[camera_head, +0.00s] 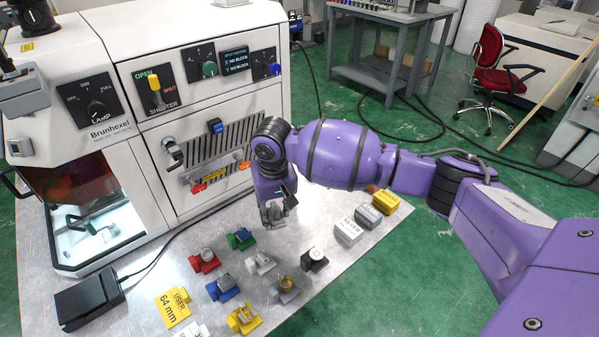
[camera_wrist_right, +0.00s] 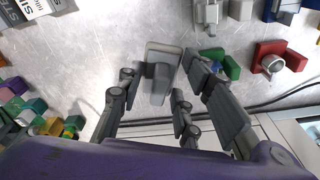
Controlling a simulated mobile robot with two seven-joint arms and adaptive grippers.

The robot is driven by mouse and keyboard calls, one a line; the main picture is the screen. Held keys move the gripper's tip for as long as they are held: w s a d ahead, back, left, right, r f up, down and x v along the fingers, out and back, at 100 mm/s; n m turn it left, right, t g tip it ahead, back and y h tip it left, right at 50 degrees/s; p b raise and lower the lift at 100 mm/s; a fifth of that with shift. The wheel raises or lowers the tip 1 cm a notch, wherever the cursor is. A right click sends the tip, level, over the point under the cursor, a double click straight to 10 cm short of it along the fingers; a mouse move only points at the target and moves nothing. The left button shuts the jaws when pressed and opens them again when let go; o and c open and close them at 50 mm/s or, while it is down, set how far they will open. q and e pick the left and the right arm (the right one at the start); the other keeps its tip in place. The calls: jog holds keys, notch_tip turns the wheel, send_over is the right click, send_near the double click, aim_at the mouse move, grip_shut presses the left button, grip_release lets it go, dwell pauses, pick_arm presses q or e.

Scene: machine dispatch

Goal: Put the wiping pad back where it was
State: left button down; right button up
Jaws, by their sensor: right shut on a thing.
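The wiping pad (camera_wrist_right: 164,52) looks like a grey rounded plate with a raised grip block in the right wrist view. My right gripper (camera_wrist_right: 158,86) is shut on it, with fingers on both sides of the grip block. In the head view my right gripper (camera_head: 275,208) points down over the metal bench top (camera_head: 335,260), in front of the machine's lower panel. The pad is small and partly hidden by the gripper there, and I cannot tell whether it touches the bench. My left gripper is not in view.
A red holder (camera_head: 204,261), a green holder (camera_head: 241,239) and several other small holders stand in front of the gripper. Silver and yellow blocks (camera_head: 385,201) line the bench's right edge. The Brunhexel machine (camera_head: 160,70) stands behind. A black box (camera_head: 88,300) sits front left.

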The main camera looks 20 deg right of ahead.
jog(key=f, duration=0.1)
jog(key=d, duration=0.1)
jog(key=d+f, duration=0.1)
jog(key=shift+s+f, duration=0.25)
jog(key=shift+f, duration=0.1)
jog(key=f, duration=0.1)
jog(key=d+f, duration=0.1)
jog(key=f, duration=0.2)
jog(key=shift+s+d+f, duration=0.2)
jog(key=shift+s+f, duration=0.05)
jog(key=shift+f, duration=0.2)
jog(key=o, duration=1)
jog(key=shift+o, duration=0.2)
jog(key=shift+r, duration=0.35)
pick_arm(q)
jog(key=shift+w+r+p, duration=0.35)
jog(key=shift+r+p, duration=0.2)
pick_arm(e)
notch_tip(320, 180, up, 11)
jog(key=s, duration=0.1)
jog(key=shift+s+r, duration=0.15)
jog(key=shift+a, duration=0.1)
